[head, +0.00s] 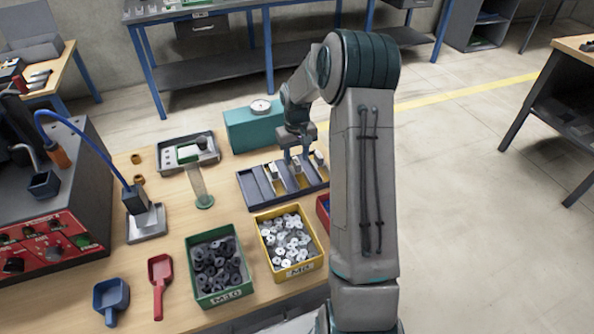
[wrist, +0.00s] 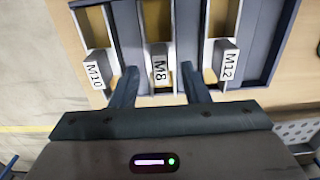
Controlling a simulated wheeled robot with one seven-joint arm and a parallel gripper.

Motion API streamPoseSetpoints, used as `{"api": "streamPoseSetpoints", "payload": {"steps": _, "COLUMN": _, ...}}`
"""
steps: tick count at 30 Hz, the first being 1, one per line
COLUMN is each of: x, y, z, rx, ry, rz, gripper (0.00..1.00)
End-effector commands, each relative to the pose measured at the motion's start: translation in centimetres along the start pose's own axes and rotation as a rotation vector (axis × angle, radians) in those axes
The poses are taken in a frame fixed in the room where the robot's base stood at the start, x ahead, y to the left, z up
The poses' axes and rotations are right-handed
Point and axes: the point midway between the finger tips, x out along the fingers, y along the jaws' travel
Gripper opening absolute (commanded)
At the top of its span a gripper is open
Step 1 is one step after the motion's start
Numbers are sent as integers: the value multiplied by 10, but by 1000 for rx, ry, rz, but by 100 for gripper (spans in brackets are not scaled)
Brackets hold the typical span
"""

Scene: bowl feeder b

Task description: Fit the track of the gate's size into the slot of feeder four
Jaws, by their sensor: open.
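A dark rack (head: 252,190) holds three pale tracks with yellowish channels side by side. In the wrist view their end blocks read M10 (wrist: 95,75), M8 (wrist: 160,66) and M12 (wrist: 228,64), left to right. My gripper (wrist: 158,76) is open, with one finger on each side of the M8 block. Gaps show between the fingers and the block. In the head view my gripper (head: 293,156) points down over the rack, and my arm covers the rack's right end. I cannot identify feeder four's slot or the gate for sure.
A green bin (head: 220,292) marked M10 and a yellow bin (head: 299,269) hold washer-like parts in front of the rack. A red bin (head: 322,212) is mostly hidden by my arm. A teal box (head: 237,132) stands behind; a red-panelled machine (head: 50,245) stands left.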

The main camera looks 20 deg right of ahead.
Motion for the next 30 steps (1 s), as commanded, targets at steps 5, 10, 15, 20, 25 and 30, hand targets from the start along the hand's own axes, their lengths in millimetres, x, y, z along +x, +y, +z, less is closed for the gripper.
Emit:
{"api": "streamPoseSetpoints", "payload": {"steps": 5, "x": 23, "y": -1, "z": 1, "rx": -1, "ry": -2, "rz": 0, "gripper": 42}}
{"api": "streamPoseSetpoints", "payload": {"steps": 10, "x": 29, "y": -1, "z": 1, "rx": 0, "ry": 0, "rz": 0, "gripper": 42}}
{"api": "streamPoseSetpoints", "payload": {"steps": 15, "x": 28, "y": -1, "z": 1, "rx": 0, "ry": 0, "rz": 0, "gripper": 31}}
{"api": "streamPoseSetpoints", "payload": {"steps": 20, "x": 28, "y": -1, "z": 1, "rx": 0, "ry": 1, "rz": 1, "gripper": 7}}
{"api": "streamPoseSetpoints", "payload": {"steps": 25, "x": 28, "y": -1, "z": 1, "rx": 0, "ry": 1, "rz": 1, "gripper": 7}}
{"api": "streamPoseSetpoints", "payload": {"steps": 30, "x": 21, "y": 0, "z": 0, "rx": 0, "ry": 3, "rz": 2, "gripper": 7}}
